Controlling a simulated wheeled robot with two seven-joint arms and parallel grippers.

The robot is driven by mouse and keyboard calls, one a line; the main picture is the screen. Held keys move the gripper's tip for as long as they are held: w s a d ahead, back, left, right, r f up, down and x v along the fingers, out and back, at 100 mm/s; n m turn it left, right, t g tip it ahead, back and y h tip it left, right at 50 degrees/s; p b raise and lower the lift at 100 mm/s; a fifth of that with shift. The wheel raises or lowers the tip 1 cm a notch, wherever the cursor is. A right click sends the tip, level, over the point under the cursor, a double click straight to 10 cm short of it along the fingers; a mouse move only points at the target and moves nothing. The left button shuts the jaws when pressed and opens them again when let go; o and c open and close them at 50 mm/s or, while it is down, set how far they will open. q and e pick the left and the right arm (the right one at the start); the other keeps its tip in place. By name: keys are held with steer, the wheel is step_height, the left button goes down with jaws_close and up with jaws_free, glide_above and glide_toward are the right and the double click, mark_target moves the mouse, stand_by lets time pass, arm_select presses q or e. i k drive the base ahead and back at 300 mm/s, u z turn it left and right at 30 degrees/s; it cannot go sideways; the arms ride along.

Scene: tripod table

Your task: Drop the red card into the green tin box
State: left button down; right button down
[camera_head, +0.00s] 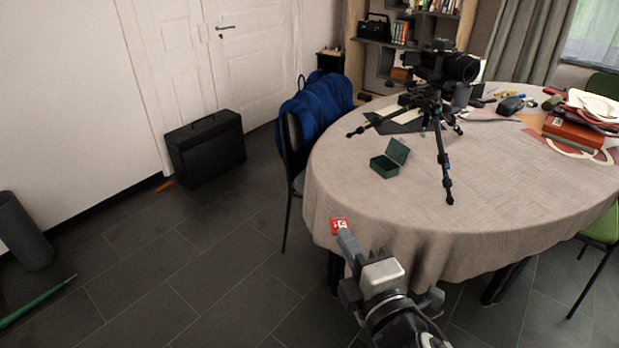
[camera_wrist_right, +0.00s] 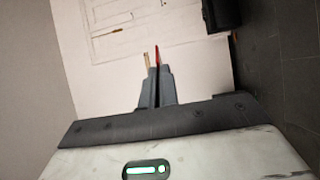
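The red card (camera_head: 338,225) shows at the tip of my right gripper (camera_head: 344,236), near the table's front left edge in the head view. In the right wrist view the card (camera_wrist_right: 157,55) is a thin red edge standing out between the closed fingers (camera_wrist_right: 157,75). The green tin box (camera_head: 384,167) stands on the table with its lid (camera_head: 397,151) raised. The gripper is nearer to me than the box and apart from it. My left gripper is in neither view.
The round table (camera_head: 480,190) has a beige cloth. A camera on a small tripod (camera_head: 444,160) stands just right of the box. A blue jacket hangs on a chair (camera_head: 290,135) at the table's left. Books (camera_head: 572,128) and small items lie at the back right.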

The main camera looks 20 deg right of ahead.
mark_target(393, 172)
steer(key=u, duration=4)
steer(key=i, duration=0.1)
steer(key=z, duration=3.55)
steer(key=i, duration=1.75)
steer(key=z, duration=1.8)
steer(key=i, duration=0.65)
steer(key=z, duration=0.65)
